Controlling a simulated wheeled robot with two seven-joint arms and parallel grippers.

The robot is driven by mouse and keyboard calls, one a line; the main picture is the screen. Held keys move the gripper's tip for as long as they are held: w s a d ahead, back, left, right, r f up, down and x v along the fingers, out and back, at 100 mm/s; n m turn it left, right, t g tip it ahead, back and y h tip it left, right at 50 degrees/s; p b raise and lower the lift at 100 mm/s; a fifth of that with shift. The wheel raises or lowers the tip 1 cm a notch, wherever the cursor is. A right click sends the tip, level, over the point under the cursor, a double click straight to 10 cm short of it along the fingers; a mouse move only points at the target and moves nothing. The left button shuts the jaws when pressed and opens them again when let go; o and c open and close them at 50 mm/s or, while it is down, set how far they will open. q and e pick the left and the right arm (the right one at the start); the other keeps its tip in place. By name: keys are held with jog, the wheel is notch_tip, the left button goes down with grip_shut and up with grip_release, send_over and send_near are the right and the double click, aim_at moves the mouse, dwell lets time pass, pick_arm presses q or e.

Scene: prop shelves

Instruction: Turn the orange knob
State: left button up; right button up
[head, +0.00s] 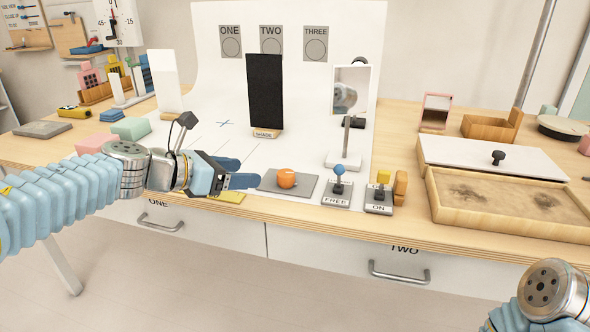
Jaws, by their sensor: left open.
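The orange knob (286,178) stands on a flat grey plate (302,190) near the front edge of the table. My left gripper (247,172) reaches in from the left, with its blue fingers pointing right toward the knob. It is open and empty, and its fingertips are a short way left of the knob, apart from it. Part of my right arm shows at the bottom right corner, but its gripper fingers are out of view.
Right of the knob are a blue-topped lever on a FREE base (336,200) and a yellow-topped one on an ON base (378,208). A mirror (350,93) and a black SHADE panel (265,92) stand behind. A sand tray (505,228) is further right.

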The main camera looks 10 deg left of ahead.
aim_at(283, 174)
pick_arm(q)
jog(key=x, duration=1.3)
jog(key=shift+d, duration=0.1)
jog(key=c, duration=1)
